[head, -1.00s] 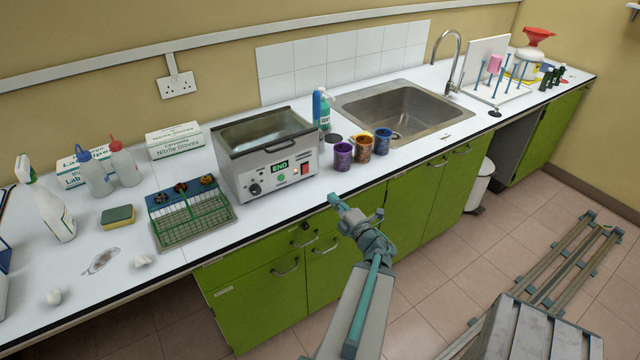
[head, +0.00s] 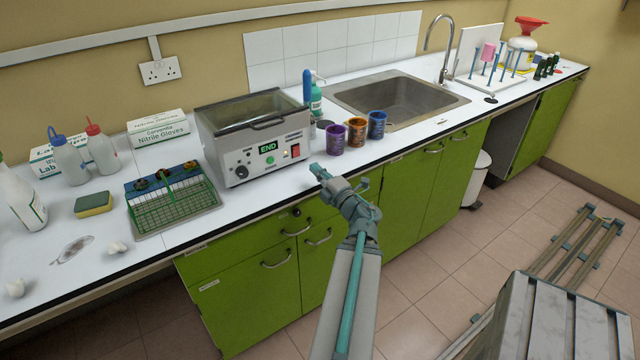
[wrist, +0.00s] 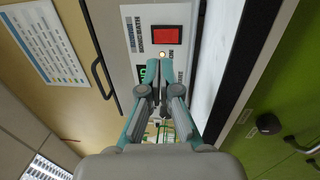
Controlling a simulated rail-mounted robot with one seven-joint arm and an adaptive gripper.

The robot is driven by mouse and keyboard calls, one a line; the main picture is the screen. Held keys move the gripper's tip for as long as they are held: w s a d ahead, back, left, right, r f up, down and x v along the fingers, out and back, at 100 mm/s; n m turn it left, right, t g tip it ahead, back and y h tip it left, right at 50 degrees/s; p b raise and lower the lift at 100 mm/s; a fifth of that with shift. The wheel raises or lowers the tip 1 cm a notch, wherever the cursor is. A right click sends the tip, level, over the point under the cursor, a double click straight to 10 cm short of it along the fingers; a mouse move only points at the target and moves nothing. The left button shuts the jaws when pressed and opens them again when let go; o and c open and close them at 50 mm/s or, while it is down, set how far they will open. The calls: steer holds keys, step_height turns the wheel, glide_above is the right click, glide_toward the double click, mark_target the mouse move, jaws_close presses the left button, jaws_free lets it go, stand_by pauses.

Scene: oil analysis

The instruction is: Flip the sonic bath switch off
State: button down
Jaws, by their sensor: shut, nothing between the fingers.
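The sonic bath (head: 255,135) is a grey metal box with a lid, standing on the white counter. Its front panel has a lit green END display (head: 268,148), a dial and a red switch (head: 295,151) at the right. In the wrist view the red switch (wrist: 167,34) shows large, with a small glowing light (wrist: 162,54) beside it. My gripper (head: 318,170) is shut and empty, in front of the panel's right side, low and near the counter edge. In the wrist view its fingertips (wrist: 159,72) point toward the panel, near the light and short of the switch. I cannot tell whether they touch.
Purple, orange and blue cups (head: 357,133) stand right of the bath, before the sink (head: 400,98). A green rack tray (head: 172,200) lies to its left. The counter strip before the bath is clear.

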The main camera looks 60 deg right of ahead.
mark_target(298, 149)
steer(key=shift+w+d+f+b, duration=0.1)
steer(key=shift+w+d+b, duration=0.1)
steer(key=shift+w+b, duration=0.3)
steer(key=shift+w+d+f+b, duration=0.15)
steer(key=shift+w+b, duration=0.15)
steer(key=shift+b, duration=0.25)
steer(key=x, duration=0.5)
steer(key=shift+w+d+r+p, duration=0.1)
steer(key=shift+r+p, duration=0.3)
steer(key=shift+w+d, duration=0.25)
steer(key=shift+w, duration=0.4)
steer(key=shift+r, duration=0.15)
